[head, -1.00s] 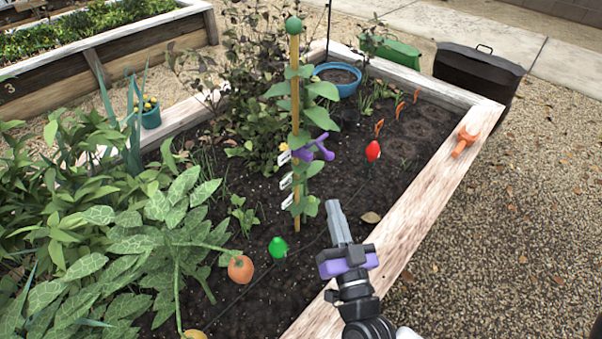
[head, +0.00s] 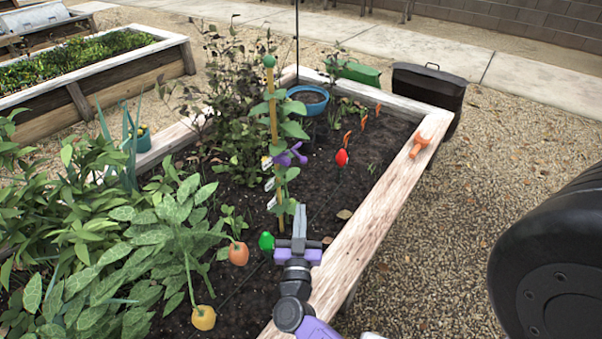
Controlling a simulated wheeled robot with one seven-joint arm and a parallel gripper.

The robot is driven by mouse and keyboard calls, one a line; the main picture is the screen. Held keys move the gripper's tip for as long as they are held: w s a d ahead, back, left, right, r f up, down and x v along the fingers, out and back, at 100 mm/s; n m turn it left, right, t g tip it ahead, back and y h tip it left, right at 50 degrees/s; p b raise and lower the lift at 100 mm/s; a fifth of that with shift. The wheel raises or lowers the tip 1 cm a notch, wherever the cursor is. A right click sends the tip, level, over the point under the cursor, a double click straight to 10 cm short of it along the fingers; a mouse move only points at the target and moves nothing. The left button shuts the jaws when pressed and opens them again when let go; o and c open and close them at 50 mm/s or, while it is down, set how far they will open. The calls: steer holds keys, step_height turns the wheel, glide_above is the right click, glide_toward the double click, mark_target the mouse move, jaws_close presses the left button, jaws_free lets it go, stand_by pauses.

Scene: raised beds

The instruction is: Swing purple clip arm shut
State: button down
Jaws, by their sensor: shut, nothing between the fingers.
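The purple clip (head: 289,155) sits on the wooden stake (head: 273,120) in the raised bed, about halfway up. One of its arms sticks out to the right and up, apart from the rest, so it looks open. Leaves and the stake hide part of it. My gripper (head: 299,212) is shut and empty. It is in front of the clip and lower in the picture, over the soil near the bed's front right edge, with its fingers pointing away from me.
A green pepper (head: 266,241), an orange fruit (head: 238,253) and a red fruit (head: 341,158) are near the stake. White tags (head: 270,184) hang on the stake. An orange tool (head: 419,144) lies on the bed's wooden rim (head: 385,190). Dense leaves (head: 160,230) fill the left. A dark wheel-like shape (head: 550,260) is at right.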

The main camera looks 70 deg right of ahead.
steer(key=shift+d, duration=0.15)
steer(key=b+x, duration=0.2)
steer(key=x, duration=1.2)
